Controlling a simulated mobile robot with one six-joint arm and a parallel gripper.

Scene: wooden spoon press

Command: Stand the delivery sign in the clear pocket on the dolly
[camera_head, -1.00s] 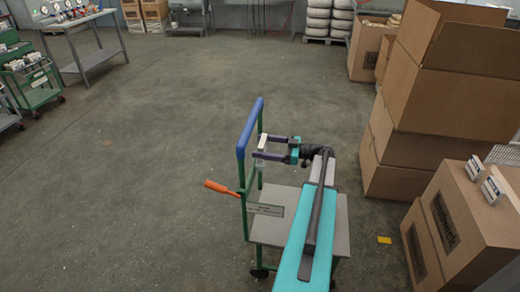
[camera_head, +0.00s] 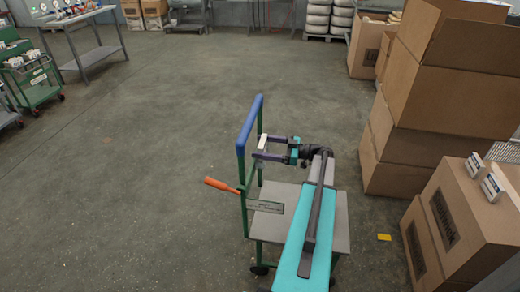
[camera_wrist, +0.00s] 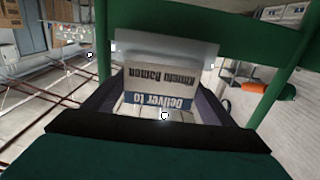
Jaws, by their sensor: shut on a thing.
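The delivery sign (camera_wrist: 160,85) is a small white card with a blue "Deliver to" band, its lettering upside down in the wrist view. My gripper (camera_wrist: 155,108) is shut on the sign, with a dark finger at each side. The clear pocket (camera_wrist: 165,48) is a pale see-through panel on the dolly's green frame. The sign's edge meets or overlaps the pocket's edge; I cannot tell whether it is inside. In the head view my gripper (camera_head: 262,147) is beside the upright of the dolly (camera_head: 335,222), below its blue handle, with the small pale sign (camera_head: 262,139) at its fingertips.
An orange lever (camera_head: 222,186) sticks out left of the dolly's upright; a label plate (camera_head: 266,206) sits near the deck. Stacked cardboard boxes (camera_head: 445,95) stand close on the right. The floor at left is open. A green cart (camera_head: 35,85) stands at far left.

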